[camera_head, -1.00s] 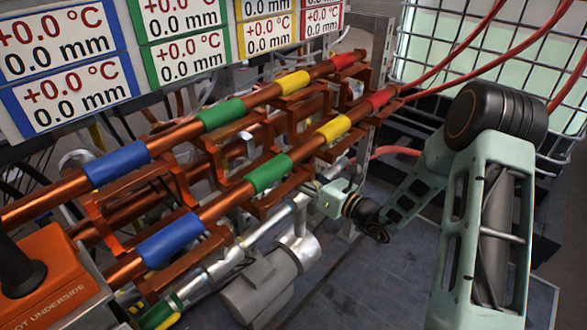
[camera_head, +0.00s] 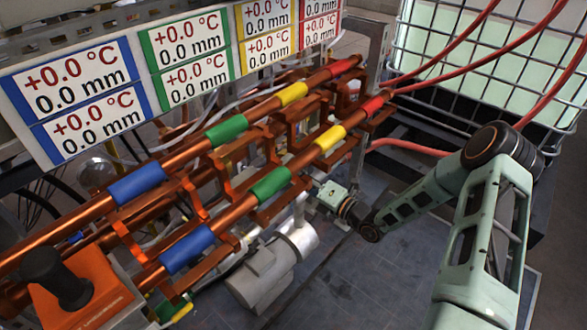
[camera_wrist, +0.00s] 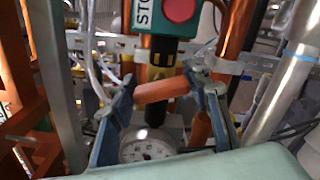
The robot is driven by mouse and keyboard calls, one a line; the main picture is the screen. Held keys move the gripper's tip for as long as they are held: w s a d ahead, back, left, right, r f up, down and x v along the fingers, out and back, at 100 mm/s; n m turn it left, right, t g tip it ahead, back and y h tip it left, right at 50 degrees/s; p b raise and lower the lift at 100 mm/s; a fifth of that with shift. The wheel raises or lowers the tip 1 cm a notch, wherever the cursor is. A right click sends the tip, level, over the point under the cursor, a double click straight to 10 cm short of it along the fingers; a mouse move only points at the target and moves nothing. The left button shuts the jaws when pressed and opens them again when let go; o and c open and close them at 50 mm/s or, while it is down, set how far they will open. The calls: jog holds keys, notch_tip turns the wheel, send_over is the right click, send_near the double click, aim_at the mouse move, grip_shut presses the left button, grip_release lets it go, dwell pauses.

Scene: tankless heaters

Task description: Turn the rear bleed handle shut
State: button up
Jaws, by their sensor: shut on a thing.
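In the wrist view an orange bar-shaped handle (camera_wrist: 162,90) spans the gap between the two blue-grey fingers of my gripper (camera_wrist: 165,92). The fingers are shut on it, one at each end. I take it for the bleed handle; the view does not show whether it is the rear one. In the head view my gripper (camera_head: 328,194) is low beside the copper pipes, right of the green-banded pipe (camera_head: 271,183). Its fingertips and the handle are too small or hidden there.
In the wrist view, a green box with a red STOP button (camera_wrist: 178,10) is above the handle and a round dial gauge (camera_wrist: 148,148) below it. Open floor (camera_head: 370,280) lies to the right.

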jog(key=shift+f+m+p, duration=0.1)
jog(key=shift+m+p, duration=0.9)
jog(key=shift+m, duration=1)
jog(key=o, duration=0.9)
jog(key=v, duration=1.2)
jog(key=shift+s, duration=0.1)
jog(key=shift+a, duration=0.1)
